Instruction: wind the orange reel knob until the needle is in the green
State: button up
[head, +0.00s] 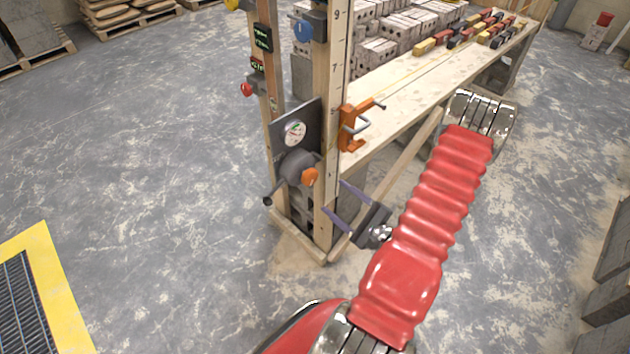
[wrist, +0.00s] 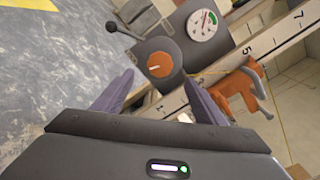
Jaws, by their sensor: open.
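The orange reel knob (head: 309,177) sits on the front of a dark grey reel (head: 296,163) on a wooden post. In the wrist view the knob (wrist: 160,66) is round with a pale mark on its face. Above the reel is a round white gauge (head: 295,132), which also shows in the wrist view (wrist: 203,26) with a green arc and a thin red needle. I cannot tell for sure whether the needle is in the green. My gripper (head: 332,197) is open and empty, its two purple fingers pointing at the knob, apart from it and short of it.
An orange clamp (head: 352,130) grips the bench edge close to the right of the gauge. A black-ended crank lever (head: 267,201) sticks out left of the reel. Red (head: 246,90) and blue (head: 303,30) fittings are higher on the posts.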

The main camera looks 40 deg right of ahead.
aim_at(312, 179)
jog(key=shift+w+a, duration=0.15)
jog(key=shift+w, duration=4.95)
jog(key=shift+c, duration=0.4)
jog(key=c, duration=0.9)
jog(key=shift+c, duration=0.3)
jog(key=shift+m, duration=0.4)
jog(key=m, duration=1.1)
